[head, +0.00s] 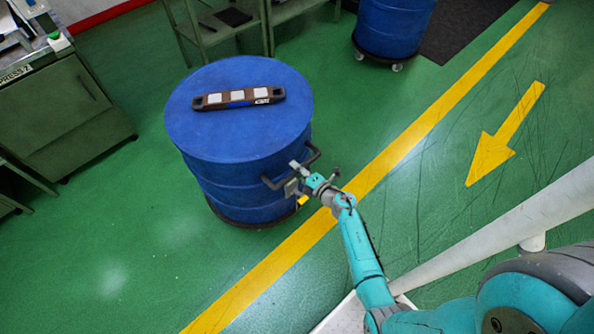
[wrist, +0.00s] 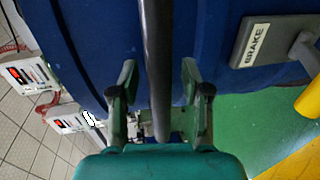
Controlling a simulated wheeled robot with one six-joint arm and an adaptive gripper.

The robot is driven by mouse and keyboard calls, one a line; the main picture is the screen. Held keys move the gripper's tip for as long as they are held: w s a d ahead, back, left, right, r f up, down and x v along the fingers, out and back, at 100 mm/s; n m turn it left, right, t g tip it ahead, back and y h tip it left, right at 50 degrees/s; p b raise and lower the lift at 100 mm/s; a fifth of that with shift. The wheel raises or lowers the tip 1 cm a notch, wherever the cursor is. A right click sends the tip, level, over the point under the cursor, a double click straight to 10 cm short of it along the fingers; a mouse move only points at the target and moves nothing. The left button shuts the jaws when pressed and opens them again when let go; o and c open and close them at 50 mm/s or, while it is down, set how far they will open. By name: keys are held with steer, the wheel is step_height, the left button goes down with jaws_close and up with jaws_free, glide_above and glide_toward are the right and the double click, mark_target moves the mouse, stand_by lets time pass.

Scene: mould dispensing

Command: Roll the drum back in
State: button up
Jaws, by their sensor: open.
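A large blue drum (head: 225,135) stands upright on the green floor in the head view, on a dark round base. A black handle bar (head: 290,167) sticks out from its right side. My gripper (head: 297,180) is at this handle. In the wrist view the dark bar (wrist: 156,70) runs between the two open fingers of my gripper (wrist: 159,95), with a gap on both sides. A grey plate marked BRAKE (wrist: 262,42) is on the drum's side, right of the bar. A brown level-like tool (head: 238,97) lies on the drum's lid.
A yellow floor line (head: 410,135) passes just right of the drum, with a yellow arrow (head: 505,135) beyond. A second blue drum (head: 392,28) on casters stands at the back. A green cabinet (head: 65,115) is at left, a green shelf (head: 225,35) behind. Floor left of the drum is clear.

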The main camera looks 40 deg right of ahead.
jaws_close()
